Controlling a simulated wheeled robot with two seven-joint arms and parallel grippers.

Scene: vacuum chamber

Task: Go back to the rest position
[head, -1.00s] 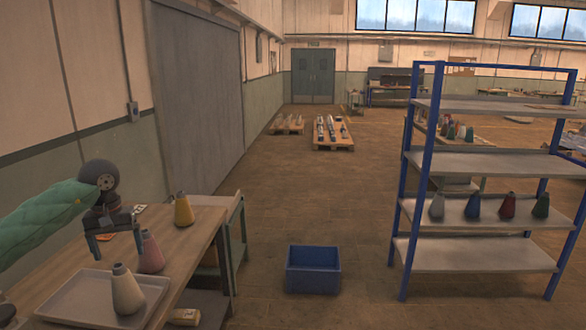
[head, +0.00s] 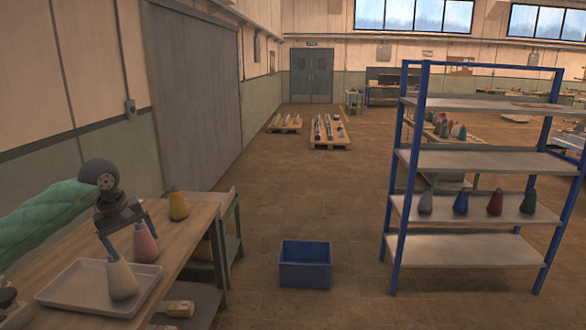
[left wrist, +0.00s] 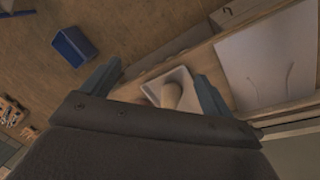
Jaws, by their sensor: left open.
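My left gripper (head: 126,236) is open and empty above the workbench (head: 200,225), its fingers pointing down. A pale cone-shaped piece (head: 122,280) stands upright in the white tray (head: 62,296), just below the gripper. A pink cone (head: 145,244) stands on the bench beyond the tray, partly behind a finger. A yellow cone (head: 178,207) stands farther back. In the left wrist view, the open fingers (left wrist: 155,88) frame a tray holding a pale rounded piece (left wrist: 172,95); nothing is held. My right gripper is not in view.
A blue bin (head: 305,266) sits on the floor right of the bench. A blue-framed shelf (head: 470,161) on the right holds several coloured cones. Pallets (head: 329,132) lie farther back. A dark object (head: 8,297) is cut off at lower left.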

